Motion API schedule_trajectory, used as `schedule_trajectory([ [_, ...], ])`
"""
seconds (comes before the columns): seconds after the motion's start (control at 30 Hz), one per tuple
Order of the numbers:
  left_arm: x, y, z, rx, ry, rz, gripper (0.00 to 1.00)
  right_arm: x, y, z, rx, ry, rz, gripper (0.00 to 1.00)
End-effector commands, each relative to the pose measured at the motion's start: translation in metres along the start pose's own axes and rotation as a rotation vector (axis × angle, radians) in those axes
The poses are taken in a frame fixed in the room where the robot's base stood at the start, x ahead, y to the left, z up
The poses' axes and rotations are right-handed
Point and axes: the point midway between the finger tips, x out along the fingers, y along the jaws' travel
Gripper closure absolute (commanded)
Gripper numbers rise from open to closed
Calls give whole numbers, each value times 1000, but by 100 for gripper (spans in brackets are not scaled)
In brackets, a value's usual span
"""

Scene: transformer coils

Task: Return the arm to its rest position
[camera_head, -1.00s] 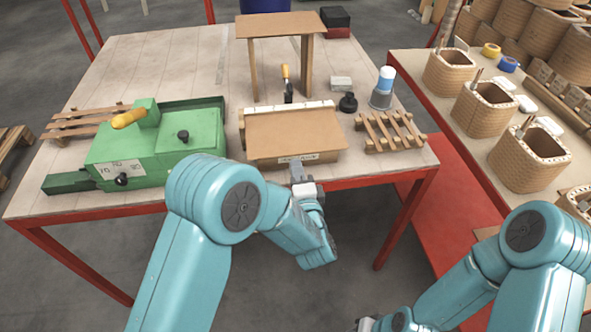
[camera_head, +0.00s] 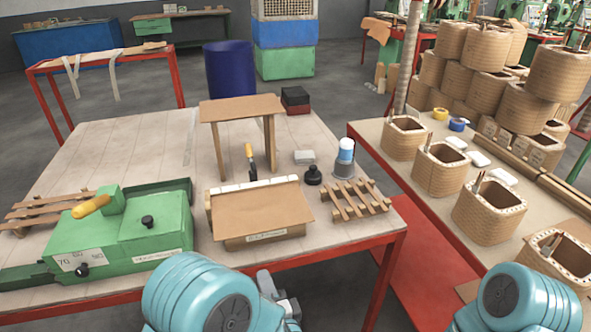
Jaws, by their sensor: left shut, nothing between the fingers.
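My left arm (camera_head: 205,297) comes in at the bottom, with its teal elbow left of the middle. The left gripper (camera_head: 266,284) shows as a small grey part at the front edge of the wooden-topped table, below the brown-covered box (camera_head: 258,214). It is shut and empty, apart from the box. My right arm (camera_head: 520,298) shows only as teal links at the bottom right; its gripper is out of view.
The right table holds several wound coils (camera_head: 488,208). A dark blue barrel (camera_head: 230,68) stands behind.

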Motion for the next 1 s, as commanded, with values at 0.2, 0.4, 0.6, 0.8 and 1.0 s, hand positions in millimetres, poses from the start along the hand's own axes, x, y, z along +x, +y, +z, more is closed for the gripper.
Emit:
schedule_trajectory([
  [0.2, 50, 47, 115, -9, -173, 218, 100, -29, -10, 0, -1, 0, 0, 68],
  [0.4, 7, 151, 149, -561, -171, 752, 100, -44, -16, 1, 0, 0, 0, 68],
  [0.6, -98, 198, 125, -1023, -379, 1299, 100, -47, -17, 1, 0, 0, 0, 68],
  [0.8, -168, 202, 116, -1194, -727, 1581, 100, -46, -17, 1, 0, 0, 0, 68],
  [1.0, -177, 202, 118, -1273, -887, 1583, 100, -46, -17, 1, 0, 0, 0, 68],
])
